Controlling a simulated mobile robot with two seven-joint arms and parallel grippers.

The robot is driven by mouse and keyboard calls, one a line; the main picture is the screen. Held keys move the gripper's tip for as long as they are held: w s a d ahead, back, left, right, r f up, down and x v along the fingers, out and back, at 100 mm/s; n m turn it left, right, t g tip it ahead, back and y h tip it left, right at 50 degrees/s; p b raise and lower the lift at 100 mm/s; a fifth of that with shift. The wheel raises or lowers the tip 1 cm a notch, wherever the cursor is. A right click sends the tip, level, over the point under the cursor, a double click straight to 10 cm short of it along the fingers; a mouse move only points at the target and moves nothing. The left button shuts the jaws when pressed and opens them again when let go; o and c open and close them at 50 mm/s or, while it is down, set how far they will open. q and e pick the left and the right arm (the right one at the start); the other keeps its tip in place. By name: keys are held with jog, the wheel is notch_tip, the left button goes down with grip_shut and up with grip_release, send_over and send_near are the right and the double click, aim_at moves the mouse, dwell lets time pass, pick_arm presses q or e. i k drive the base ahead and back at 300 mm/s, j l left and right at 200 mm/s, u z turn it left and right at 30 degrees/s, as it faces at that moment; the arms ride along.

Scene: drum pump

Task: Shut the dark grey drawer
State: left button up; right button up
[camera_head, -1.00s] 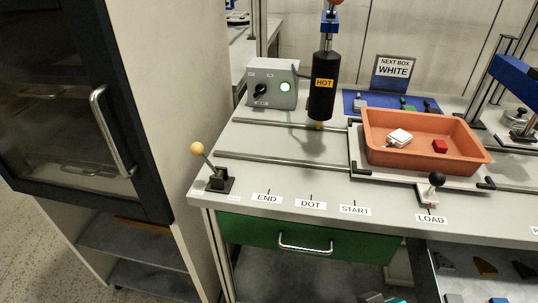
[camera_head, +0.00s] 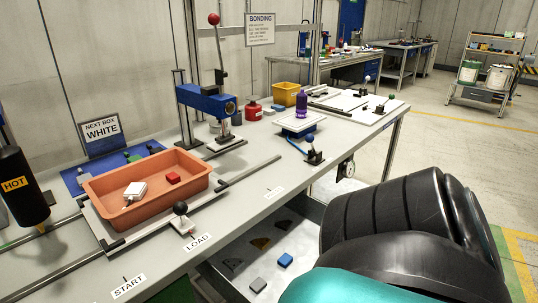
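A drawer (camera_head: 258,264) is pulled out under the front edge of the bench, right of the LOAD label. Neither of my grippers is in view. I cannot tell whether the arm touches the drawer.
Open floor (camera_head: 440,150) lies to the right, with a cart (camera_head: 487,80) farther back.

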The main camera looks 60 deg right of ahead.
aim_at(300, 241)
jog(key=j+z, duration=0.15)
jog(key=z, duration=0.3)
jog(key=k+j+z, duration=0.15)
jog(key=z, duration=0.3)
jog(key=i+l+z, duration=0.2)
jog(key=z, duration=1.25)
jog(key=j+z, duration=0.1)
jog(key=z, duration=0.2)
jog(key=k+j+u, duration=0.2)
jog(key=j, duration=0.2)
jog(key=k+l, duration=0.05)
